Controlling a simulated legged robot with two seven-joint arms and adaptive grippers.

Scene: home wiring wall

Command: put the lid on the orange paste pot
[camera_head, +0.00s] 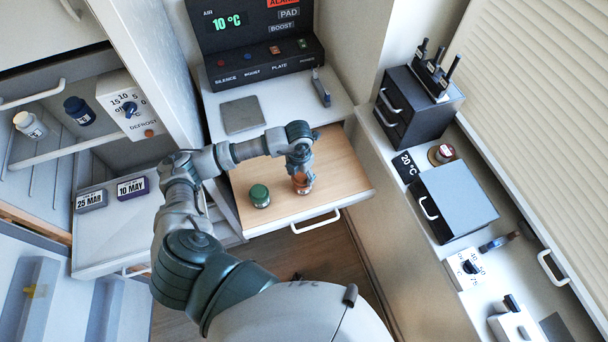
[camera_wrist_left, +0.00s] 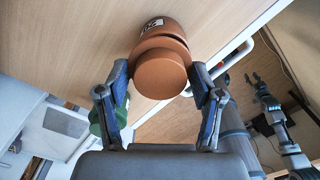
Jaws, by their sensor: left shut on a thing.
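The orange paste pot (camera_head: 302,187) stands on the wooden drawer bottom, under my left gripper (camera_head: 301,174). In the left wrist view, my left gripper (camera_wrist_left: 160,80) is shut on an orange lid (camera_wrist_left: 162,75), with a finger on each side of its round knob. The labelled body of the orange pot (camera_wrist_left: 168,27) shows just beyond the lid, with a dark line between them. I cannot tell whether the lid is seated or just above the pot. My right gripper (camera_wrist_left: 264,95) seems to show at the right of the wrist view, too small to read its jaws.
A green-lidded pot (camera_head: 259,195) stands close by to the left on the drawer (camera_head: 335,185), and the drawer front with its handle (camera_head: 315,222) lies nearer. A control panel (camera_head: 262,68) and a grey plate (camera_head: 242,114) are behind. The drawer's right part is clear.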

